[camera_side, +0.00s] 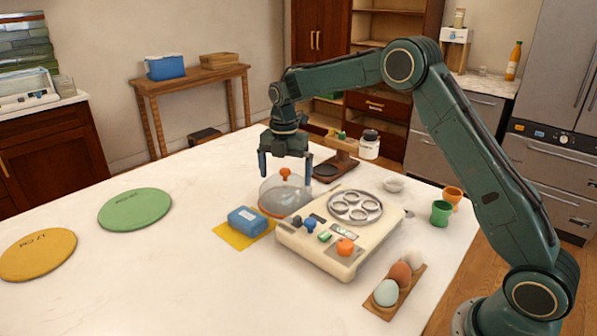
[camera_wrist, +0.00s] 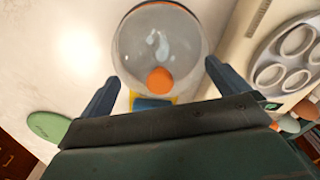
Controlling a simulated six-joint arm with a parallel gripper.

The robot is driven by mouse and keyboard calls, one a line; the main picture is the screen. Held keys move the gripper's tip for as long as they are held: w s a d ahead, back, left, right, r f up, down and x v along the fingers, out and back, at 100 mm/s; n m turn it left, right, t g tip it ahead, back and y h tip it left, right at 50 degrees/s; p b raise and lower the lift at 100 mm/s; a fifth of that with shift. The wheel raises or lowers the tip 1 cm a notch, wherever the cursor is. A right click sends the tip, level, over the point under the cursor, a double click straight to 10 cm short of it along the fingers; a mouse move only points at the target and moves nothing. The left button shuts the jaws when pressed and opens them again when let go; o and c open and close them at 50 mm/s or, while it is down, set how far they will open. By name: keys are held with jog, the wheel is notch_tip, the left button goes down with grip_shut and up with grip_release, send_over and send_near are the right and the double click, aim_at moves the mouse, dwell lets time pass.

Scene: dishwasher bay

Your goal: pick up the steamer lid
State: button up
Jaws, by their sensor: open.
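The steamer lid is a clear dome (camera_side: 278,198) with an orange knob (camera_side: 285,173) and an orange rim at its base. It rests on the white table beside the cream egg steamer. In the wrist view the clear lid (camera_wrist: 158,45) lies just ahead of the jaws, with its orange knob (camera_wrist: 160,80) nearest to them. My gripper (camera_side: 287,172) points down above the lid, its blue fingers spread on either side of the knob. In the wrist view my gripper (camera_wrist: 160,80) is open and empty. Any contact between fingers and dome cannot be told.
The cream steamer (camera_side: 318,262) with its metal egg tray (camera_side: 355,206) stands close right of the lid. A blue sponge (camera_side: 246,221) on a yellow cloth is in front. A wooden stand (camera_side: 337,168) is behind. Eggs in a wooden holder (camera_side: 381,313) are front right. The table's left is mostly clear.

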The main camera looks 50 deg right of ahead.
aim_at(294, 181)
jog(key=shift+c, duration=0.4)
jog(key=c, duration=0.9)
jog(key=shift+o, duration=0.2)
jog(key=shift+r, duration=0.2)
notch_tip(294, 181, up, 20)
jog(key=shift+f, duration=0.15)
jog(key=shift+s, duration=0.1)
dwell(0.5)
jog(key=s+d+f, duration=0.2)
jog(key=s+f, duration=0.1)
jog(key=s, duration=0.6)
jog(key=s+d+f, duration=0.2)
jog(key=s+f, duration=0.2)
jog(key=s, duration=0.5)
jog(key=shift+s, duration=0.3)
